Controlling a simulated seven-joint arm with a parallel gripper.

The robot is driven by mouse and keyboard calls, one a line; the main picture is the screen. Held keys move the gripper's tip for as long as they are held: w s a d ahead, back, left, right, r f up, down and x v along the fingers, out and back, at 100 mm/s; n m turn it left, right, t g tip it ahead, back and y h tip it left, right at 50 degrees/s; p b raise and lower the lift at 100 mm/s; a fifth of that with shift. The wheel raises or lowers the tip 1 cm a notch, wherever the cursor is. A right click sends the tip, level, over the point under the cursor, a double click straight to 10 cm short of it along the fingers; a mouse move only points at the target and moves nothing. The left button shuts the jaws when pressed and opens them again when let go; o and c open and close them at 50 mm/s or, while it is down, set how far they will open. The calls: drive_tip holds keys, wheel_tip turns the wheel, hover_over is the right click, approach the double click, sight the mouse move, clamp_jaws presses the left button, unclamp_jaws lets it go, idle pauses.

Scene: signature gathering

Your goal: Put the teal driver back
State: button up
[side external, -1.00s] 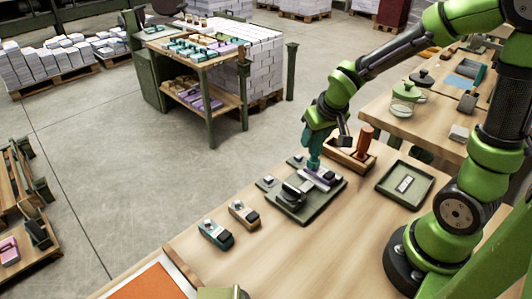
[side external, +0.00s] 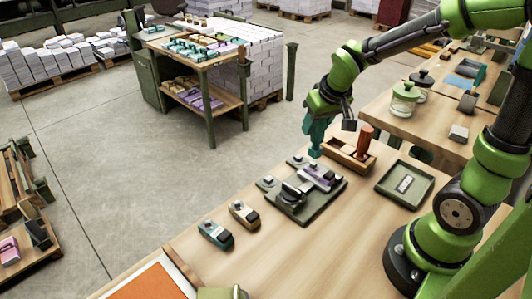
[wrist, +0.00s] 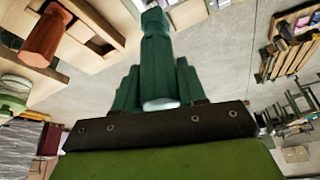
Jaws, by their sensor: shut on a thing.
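My gripper (side external: 317,126) is shut on the teal driver (side external: 316,147), which hangs roughly upright above the bench. In the wrist view the driver (wrist: 155,65) stands between the two dark teal fingers. In the side view the driver's lower end is just left of a wooden rack (side external: 340,157) and above the back of a dark tray (side external: 306,213). The rack holds an upright orange-brown handle (side external: 365,138). The rack (wrist: 98,22) and that handle (wrist: 46,36) also show at upper left in the wrist view.
The dark tray carries a purple-topped piece (side external: 318,174) and black parts. Two small blocks, one teal (side external: 215,234) and one tan (side external: 243,213), lie to its left. A shallow green tray (side external: 404,184) lies to its right. The bench front is mostly clear.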

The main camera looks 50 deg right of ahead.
drive_tip(key=shift+r, duration=0.35)
